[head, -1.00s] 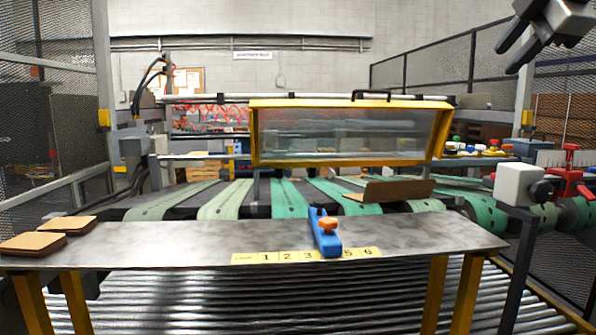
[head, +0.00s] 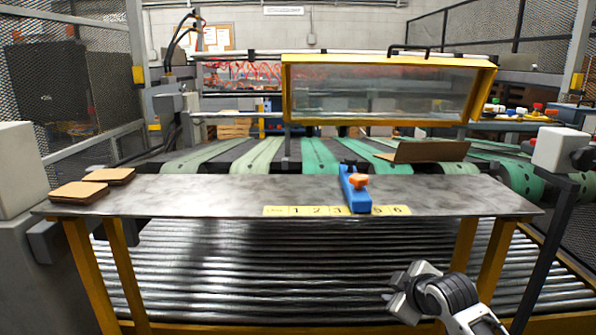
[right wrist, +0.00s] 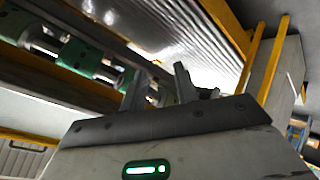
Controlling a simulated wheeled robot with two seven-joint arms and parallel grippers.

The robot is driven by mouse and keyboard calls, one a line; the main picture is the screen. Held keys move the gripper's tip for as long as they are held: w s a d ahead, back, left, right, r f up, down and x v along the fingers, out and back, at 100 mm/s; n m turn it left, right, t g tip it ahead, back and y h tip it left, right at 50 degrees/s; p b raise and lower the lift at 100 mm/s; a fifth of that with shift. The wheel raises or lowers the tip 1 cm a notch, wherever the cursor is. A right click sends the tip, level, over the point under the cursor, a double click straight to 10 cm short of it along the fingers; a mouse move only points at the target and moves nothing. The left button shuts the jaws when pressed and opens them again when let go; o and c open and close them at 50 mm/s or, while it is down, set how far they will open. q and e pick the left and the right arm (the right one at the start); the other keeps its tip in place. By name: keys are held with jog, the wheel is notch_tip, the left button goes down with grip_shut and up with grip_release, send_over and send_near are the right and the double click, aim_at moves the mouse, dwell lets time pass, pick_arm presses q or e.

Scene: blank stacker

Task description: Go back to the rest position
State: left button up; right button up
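My right gripper (head: 398,292) is low at the right of the head view, in front of the metal shelf (head: 230,193) and over the rollers. It holds nothing that I can see. In the right wrist view its two fingers (right wrist: 158,88) stand apart with an empty gap between them. My left gripper is in neither view.
A blue stop with an orange knob (head: 355,192) stands on the shelf by a yellow number strip (head: 318,211). Two brown pads (head: 78,192) lie at its left end. A cardboard sheet (head: 432,152) rests on green belts behind. A white box on a post (head: 560,150) stands at right.

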jog(key=s+a+f+m+y, duration=0.1)
jog(key=s+a+f+m, duration=0.3)
jog(key=s+f, duration=0.95)
jog(key=s+f+m, duration=0.1)
jog(key=s+m, duration=0.1)
jog(key=s, duration=0.6)
jog(key=s+a+f+m, duration=0.1)
jog(key=s+f+m, duration=0.1)
jog(key=s, duration=0.7)
jog(key=shift+s+f+m, duration=0.25)
jog(key=shift+f+m, duration=0.05)
